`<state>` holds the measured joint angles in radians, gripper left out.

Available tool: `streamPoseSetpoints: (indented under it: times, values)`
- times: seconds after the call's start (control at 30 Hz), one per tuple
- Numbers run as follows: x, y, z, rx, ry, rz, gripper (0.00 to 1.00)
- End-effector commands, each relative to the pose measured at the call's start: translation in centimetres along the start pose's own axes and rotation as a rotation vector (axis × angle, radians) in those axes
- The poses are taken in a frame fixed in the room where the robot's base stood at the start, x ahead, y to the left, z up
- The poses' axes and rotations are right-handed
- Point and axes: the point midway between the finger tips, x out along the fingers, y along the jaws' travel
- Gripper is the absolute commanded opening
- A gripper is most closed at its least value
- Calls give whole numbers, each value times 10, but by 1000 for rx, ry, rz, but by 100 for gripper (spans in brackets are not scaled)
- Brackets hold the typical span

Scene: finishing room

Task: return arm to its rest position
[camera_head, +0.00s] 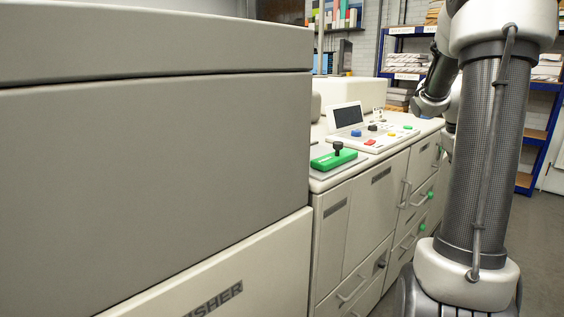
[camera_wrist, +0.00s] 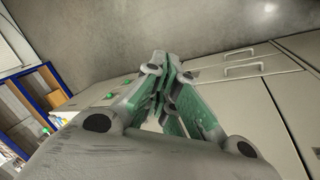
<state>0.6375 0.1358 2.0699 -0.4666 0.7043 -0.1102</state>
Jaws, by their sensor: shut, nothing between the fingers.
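My gripper (camera_wrist: 170,68) shows in the wrist view with its green-faced fingers drawn together at the tips and nothing between them. It hangs in free space over the grey floor, beside the cabinet fronts. In the head view my arm (camera_head: 488,150) stands upright at the right, with a thick mesh-covered link. A darker part of my arm shows behind it, near the end of the counter. I cannot make out the fingers in the head view.
A large grey machine (camera_head: 160,130) fills the left. Beyond it, a cabinet (camera_head: 365,215) carries a control panel (camera_head: 372,138) and a green block with a black knob (camera_head: 334,158). Drawer handles stick out towards my arm. Blue shelving (camera_head: 534,150) stands behind; floor (camera_wrist: 120,35) is clear.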

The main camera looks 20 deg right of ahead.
Motion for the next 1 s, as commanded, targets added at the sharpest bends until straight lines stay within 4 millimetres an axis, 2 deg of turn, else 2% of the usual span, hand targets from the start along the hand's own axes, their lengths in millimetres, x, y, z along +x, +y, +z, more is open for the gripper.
streamPoseSetpoints:
  times: [0.03,0.2,0.3,0.4,0.5,0.6,0.7,1.0]
  values:
    - [-21,-32,20,38,-13,-44,0]
    - [-77,-138,99,131,-61,-219,0]
    - [-103,-193,143,113,-45,-314,0]
    - [-123,-229,172,63,28,-380,0]
    - [-140,-246,184,-4,125,-402,0]
    - [-161,-253,184,-59,223,-418,0]
    - [-174,-259,183,-101,279,-431,0]
    - [-175,-262,182,-118,282,-435,0]
